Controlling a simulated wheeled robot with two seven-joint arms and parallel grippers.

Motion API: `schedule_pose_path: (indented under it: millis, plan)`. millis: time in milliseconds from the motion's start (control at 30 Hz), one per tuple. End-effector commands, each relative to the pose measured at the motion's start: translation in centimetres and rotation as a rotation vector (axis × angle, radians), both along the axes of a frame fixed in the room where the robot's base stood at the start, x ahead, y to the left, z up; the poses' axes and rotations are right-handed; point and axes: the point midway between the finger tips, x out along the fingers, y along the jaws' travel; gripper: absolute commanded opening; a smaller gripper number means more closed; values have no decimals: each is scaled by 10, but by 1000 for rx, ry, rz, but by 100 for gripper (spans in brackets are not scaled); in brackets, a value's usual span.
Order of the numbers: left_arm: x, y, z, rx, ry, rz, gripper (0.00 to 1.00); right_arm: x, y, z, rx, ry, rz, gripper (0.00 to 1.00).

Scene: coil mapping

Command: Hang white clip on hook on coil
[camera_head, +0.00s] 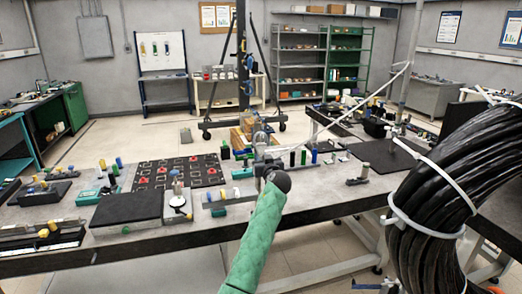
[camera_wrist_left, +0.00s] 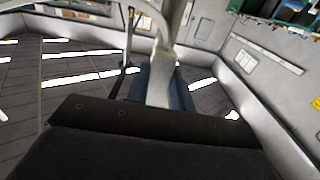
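The coil (camera_head: 440,200) is a thick bundle of black cable at the right of the head view, bound with white ties. My left gripper (camera_head: 262,140) is at mid-picture over the workbench, well left of the coil. In the left wrist view, its blue-grey fingers (camera_wrist_left: 162,88) are closed around a pale strip, which I take to be the white clip (camera_wrist_left: 162,70). A thin white strand (camera_head: 345,108) runs from near the gripper up to the right in the head view. I cannot make out the hook on the coil. My right gripper is out of view.
A long workbench (camera_head: 105,228) with a dark mat, a black board with red parts and small tools lies below my left arm. A second bench with bins stands behind at the right. Open floor (camera_head: 150,135) and shelving (camera_head: 300,65) lie beyond.

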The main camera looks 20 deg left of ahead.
Motion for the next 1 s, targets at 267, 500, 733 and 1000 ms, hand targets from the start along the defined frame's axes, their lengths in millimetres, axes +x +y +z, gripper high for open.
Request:
schedule_pose_path:
  millis: [267,500,733,1000]
  plan:
    - [0,0,0,0,0,0,0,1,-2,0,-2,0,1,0]
    - [-1,-1,1,0,0,0,0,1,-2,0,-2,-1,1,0]
    - [-4,-3,7,0,0,-1,0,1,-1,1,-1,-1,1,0]
    - [-8,-5,15,0,-1,-1,0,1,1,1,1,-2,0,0]
